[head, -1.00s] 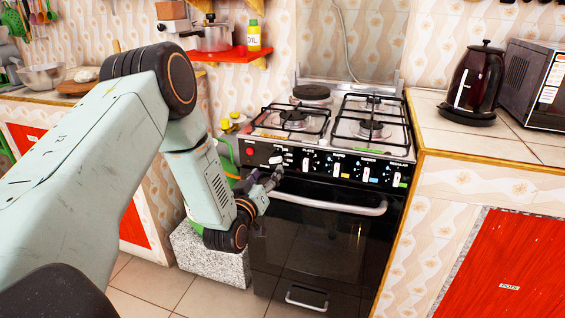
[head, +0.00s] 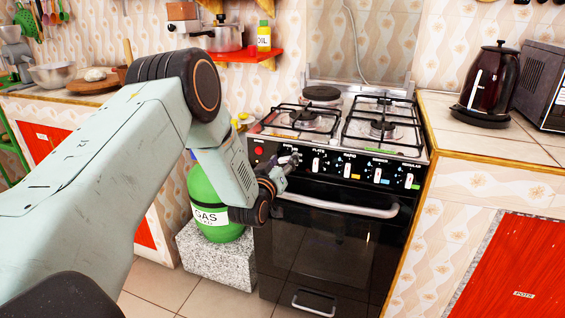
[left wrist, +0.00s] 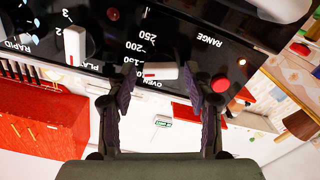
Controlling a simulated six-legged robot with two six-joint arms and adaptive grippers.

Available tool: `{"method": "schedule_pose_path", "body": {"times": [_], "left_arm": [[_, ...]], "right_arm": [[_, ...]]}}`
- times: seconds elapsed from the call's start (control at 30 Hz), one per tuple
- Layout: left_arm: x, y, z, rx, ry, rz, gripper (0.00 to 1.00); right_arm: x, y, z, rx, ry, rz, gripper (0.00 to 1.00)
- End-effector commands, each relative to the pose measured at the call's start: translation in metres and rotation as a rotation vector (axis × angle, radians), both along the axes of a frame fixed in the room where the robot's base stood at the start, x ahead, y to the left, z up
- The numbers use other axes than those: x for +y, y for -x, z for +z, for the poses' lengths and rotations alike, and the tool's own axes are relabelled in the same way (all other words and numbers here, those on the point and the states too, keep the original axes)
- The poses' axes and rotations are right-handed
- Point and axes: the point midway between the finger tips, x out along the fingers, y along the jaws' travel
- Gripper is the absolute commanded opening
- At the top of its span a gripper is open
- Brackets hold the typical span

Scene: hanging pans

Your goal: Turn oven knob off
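The oven knob (left wrist: 160,72) is white with a red mark and lies sideways on the black control panel (left wrist: 190,45), beside the 100 to 250 scale. The neighbouring plate knob (left wrist: 75,45) stands at right angles to it. In the head view the oven knob (head: 288,158) is at the panel's left, partly behind my left gripper (head: 281,169). In the left wrist view my left gripper (left wrist: 157,86) is open, with one finger on each side of the oven knob and visible gaps. My right gripper is out of view.
The stove (head: 345,125) has several more white knobs and a red button (head: 259,151). The oven door handle (head: 345,206) runs below the panel. A green gas bottle (head: 215,205) stands left on a speckled block (head: 215,256). A kettle (head: 488,85) is on the right counter.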

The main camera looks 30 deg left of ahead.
Motion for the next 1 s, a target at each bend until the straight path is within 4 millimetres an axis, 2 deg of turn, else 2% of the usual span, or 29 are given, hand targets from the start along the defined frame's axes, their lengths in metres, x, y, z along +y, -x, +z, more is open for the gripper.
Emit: {"method": "schedule_pose_path", "body": {"times": [0.07, 0.53, 0.77, 1.0], "left_arm": [[0.0001, 0.0002, -0.0002, 0.000, 0.000, 0.000, 0.42], [0.0004, 0.0004, -0.0003, 0.000, 0.000, 0.001, 0.03], [0.0004, 0.0005, -0.0005, -0.005, 0.021, 0.001, 0.03], [0.0009, 0.0006, -0.0013, -0.032, 0.133, 0.001, 0.03]], "right_arm": [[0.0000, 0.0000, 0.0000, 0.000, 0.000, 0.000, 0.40], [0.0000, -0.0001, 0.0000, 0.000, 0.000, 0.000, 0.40], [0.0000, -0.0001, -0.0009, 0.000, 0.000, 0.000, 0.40], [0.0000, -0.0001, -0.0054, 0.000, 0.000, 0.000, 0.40]]}}
